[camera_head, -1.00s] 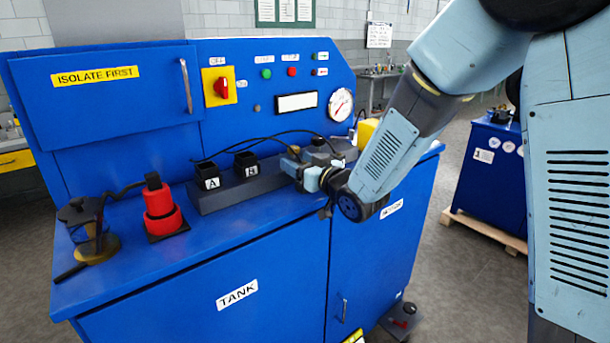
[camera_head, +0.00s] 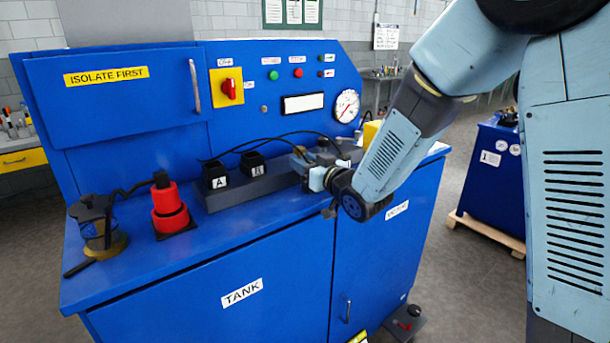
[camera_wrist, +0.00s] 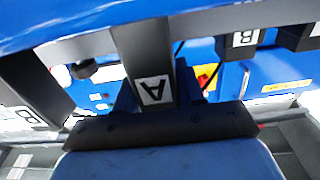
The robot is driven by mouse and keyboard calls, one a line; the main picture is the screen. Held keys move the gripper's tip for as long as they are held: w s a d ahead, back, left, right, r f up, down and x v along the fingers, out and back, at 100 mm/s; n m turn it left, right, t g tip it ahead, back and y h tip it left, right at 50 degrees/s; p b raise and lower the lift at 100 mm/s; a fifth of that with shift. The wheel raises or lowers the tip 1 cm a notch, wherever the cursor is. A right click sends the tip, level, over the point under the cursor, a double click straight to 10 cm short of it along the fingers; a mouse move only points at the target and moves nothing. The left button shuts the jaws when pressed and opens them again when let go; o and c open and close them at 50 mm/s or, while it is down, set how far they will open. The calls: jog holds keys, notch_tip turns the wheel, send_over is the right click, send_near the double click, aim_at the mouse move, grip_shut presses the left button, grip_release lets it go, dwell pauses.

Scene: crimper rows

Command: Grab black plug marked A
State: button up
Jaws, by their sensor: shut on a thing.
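In the wrist view, a black plug (camera_wrist: 141,45) with a white label A stands between the fingers of my gripper (camera_wrist: 154,95). The gripper is shut on it. In the head view, my gripper (camera_head: 312,172) is over the right part of the dark grey block on the blue bench. The plug is hard to make out there behind the fingers. Black boxes marked A (camera_head: 216,171) and B (camera_head: 252,160) stand on the block to the left of the gripper, apart from it.
Black cables arch above the dark block (camera_head: 235,198). Left of it stand a red cylindrical part (camera_head: 168,210) and a brass-based device (camera_head: 104,244). Behind rises the blue panel with a red switch (camera_head: 229,89) and a gauge (camera_head: 347,105). The bench's front strip is clear.

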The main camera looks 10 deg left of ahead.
jog(key=shift+r, duration=0.55)
jog(key=s+d+r, duration=0.9)
jog(key=s+r, duration=0.1)
jog(key=r, duration=0.2)
jog(key=shift+s, duration=0.3)
